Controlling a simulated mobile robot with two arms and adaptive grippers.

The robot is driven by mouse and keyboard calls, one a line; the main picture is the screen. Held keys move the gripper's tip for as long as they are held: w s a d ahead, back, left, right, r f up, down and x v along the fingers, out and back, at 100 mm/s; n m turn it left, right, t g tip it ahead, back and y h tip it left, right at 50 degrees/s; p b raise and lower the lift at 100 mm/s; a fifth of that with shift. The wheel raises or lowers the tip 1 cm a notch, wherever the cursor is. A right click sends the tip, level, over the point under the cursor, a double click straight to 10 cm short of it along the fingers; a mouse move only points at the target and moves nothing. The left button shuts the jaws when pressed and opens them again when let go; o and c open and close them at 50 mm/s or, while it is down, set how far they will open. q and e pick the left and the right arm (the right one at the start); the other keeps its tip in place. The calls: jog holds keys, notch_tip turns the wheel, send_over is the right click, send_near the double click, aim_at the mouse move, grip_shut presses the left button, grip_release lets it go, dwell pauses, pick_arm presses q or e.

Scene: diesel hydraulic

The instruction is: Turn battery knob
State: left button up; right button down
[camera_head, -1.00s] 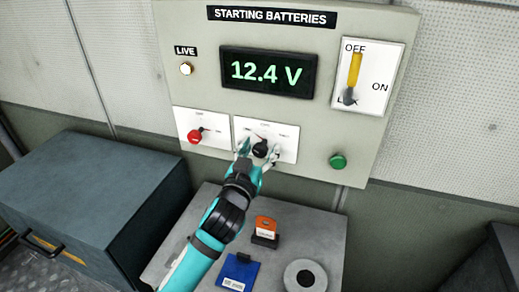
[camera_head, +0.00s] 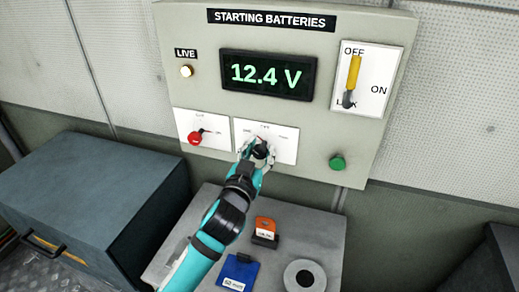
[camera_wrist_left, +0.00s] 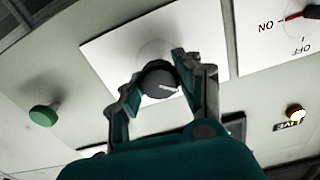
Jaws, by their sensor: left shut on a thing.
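The black battery knob (camera_wrist_left: 160,80) sits on a white plate (camera_head: 284,144) in the lower middle of the starting batteries panel. A white pointer mark shows on it in the left wrist view. My left gripper (camera_head: 257,150) is at the knob, with a finger on each side of it. In the left wrist view the fingers of the left gripper (camera_wrist_left: 157,82) are closed around the knob. In the head view the fingers hide much of the knob. My right gripper is not in view.
A red knob (camera_head: 195,138) is on the plate to the left. A green button (camera_head: 337,162) is to the right, below a yellow-handled switch (camera_head: 353,76). The display (camera_head: 267,74) reads 12.4 V. A grey surface below holds an orange item (camera_head: 265,228), a blue item (camera_head: 238,270) and a round disc (camera_head: 305,277).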

pick_arm(q)
jog(key=m+p, duration=0.2)
jog(key=m, duration=0.3)
jog(key=shift+p, duration=0.35)
jog(key=m+p, duration=0.2)
jog(key=m, duration=0.3)
jog(key=shift+d+m, duration=0.1)
jog(key=shift+m, duration=0.3)
jog(key=m+p, duration=0.3)
jog(key=m, duration=0.3)
jog(key=shift+f, duration=0.1)
jog(key=m+p, duration=0.1)
jog(key=m, duration=0.4)
jog(key=shift+f+p, duration=0.15)
jog(key=shift+p, duration=0.2)
jog(key=shift+m, duration=0.3)
jog(key=o, duration=1.2)
jog(key=shift+s, duration=0.1)
jog(key=v, duration=1.2)
